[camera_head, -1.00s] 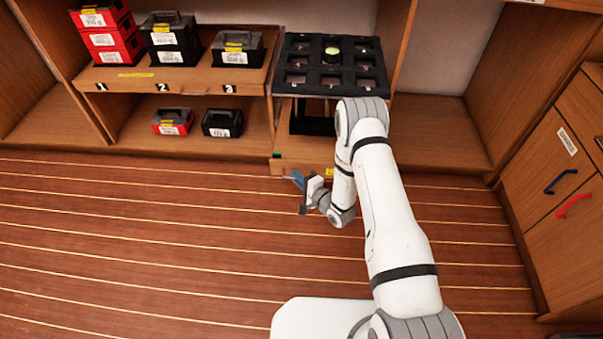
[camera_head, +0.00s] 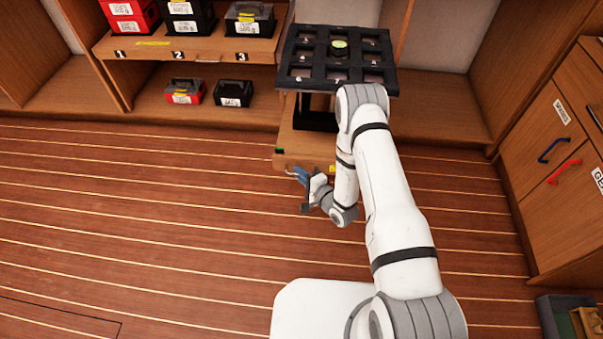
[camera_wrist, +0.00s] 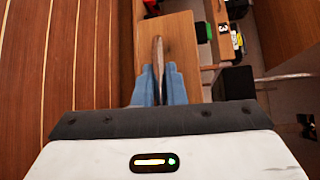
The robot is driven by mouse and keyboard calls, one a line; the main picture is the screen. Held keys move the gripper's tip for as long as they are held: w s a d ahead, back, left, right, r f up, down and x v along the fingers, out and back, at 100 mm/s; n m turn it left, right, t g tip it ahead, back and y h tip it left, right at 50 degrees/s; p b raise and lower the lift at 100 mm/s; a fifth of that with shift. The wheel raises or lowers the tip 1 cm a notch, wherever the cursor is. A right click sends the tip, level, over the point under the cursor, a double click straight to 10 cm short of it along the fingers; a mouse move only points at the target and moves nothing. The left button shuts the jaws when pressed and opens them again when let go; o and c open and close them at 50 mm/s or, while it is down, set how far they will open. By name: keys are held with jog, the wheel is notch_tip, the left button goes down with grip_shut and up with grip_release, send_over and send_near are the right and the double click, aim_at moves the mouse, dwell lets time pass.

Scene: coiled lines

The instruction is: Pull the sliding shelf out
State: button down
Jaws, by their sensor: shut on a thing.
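The sliding shelf (camera_head: 300,146) is a low wooden board standing out from the cabinet over the floor. It also shows in the wrist view (camera_wrist: 182,45). A black rack (camera_head: 288,75) with square openings stands above it on a dark support. A round yellow-green thing (camera_head: 339,46) sits in one opening. My gripper (camera_head: 300,174) is at the shelf's front edge. In the wrist view its blue fingers (camera_wrist: 158,84) are shut on a narrow brownish handle (camera_wrist: 158,53) at that edge. My arm hides the shelf's right part.
Red and black boxes (camera_head: 182,92) sit in the cabinet at left, under a numbered wooden shelf (camera_head: 210,50). Drawers with blue (camera_head: 557,150) and red (camera_head: 565,172) handles stand at right. An open container (camera_head: 550,320) is at lower right. The floor (camera_head: 150,230) at left is clear.

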jog(key=shift+s+a, duration=0.15)
jog(key=shift+a, duration=0.1)
jog(key=c, duration=1.8)
grip_release()
jog(key=shift+f, duration=0.1)
jog(key=shift+o, duration=0.2)
jog(key=shift+d, duration=0.1)
jog(key=p+v, duration=0.2)
jog(key=v, duration=0.5)
jog(key=shift+s+d, duration=0.2)
jog(key=shift+d, duration=0.1)
